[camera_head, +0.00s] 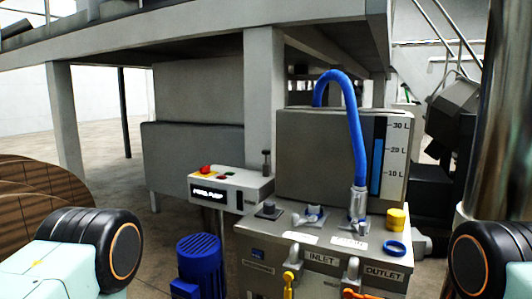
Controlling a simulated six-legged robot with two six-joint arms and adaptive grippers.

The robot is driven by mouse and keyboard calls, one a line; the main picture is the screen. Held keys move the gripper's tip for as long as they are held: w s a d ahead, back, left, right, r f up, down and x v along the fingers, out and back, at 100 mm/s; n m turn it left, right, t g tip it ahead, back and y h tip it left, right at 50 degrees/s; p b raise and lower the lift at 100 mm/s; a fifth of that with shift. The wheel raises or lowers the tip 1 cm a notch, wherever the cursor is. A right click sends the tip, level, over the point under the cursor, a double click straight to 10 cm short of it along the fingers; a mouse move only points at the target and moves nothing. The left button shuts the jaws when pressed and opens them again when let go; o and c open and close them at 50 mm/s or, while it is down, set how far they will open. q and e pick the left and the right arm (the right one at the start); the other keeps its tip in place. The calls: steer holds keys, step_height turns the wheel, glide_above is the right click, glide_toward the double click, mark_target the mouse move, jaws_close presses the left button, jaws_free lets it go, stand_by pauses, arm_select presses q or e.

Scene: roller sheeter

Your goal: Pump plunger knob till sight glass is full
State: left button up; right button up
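The sight glass (377,160) is a vertical strip on the grey tank (318,158), beside a 10, 20 and 30 L scale. Blue fills it to between the 20 L and 30 L marks, with a dark part above. Neither gripper shows; only my arm parts are at the lower left and right, apart from the machine.
A blue hose (349,110) arches from the tank to a metal fitting (358,203). A yellow cap (396,219) and blue ring (394,247) are on the box (262,268). A blue motor (199,260) stands left of it. A concrete post (265,100) rises behind.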

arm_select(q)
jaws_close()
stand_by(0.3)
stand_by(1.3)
